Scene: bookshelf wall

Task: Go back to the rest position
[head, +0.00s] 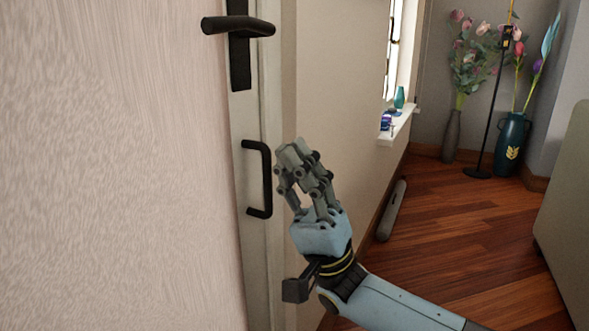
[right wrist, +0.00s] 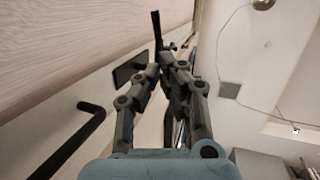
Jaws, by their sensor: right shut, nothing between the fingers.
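My right gripper (head: 298,160) is shut and empty in the head view, just right of a black pull handle (head: 266,180) on a pale door edge. A small gap shows between the fingers and the handle's upright bar. In the right wrist view the fingers (right wrist: 165,70) are closed together, pointing up the picture, and the pull handle (right wrist: 70,145) lies to their left. My left gripper is in neither view.
A black lever handle (head: 238,26) sits above the pull handle. A window sill (head: 396,128) with small items is at the back. Flower vases (head: 511,140) and a thin stand (head: 489,120) are in the far corner. A couch-like block (head: 566,210) borders the wooden floor (head: 450,240) at right.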

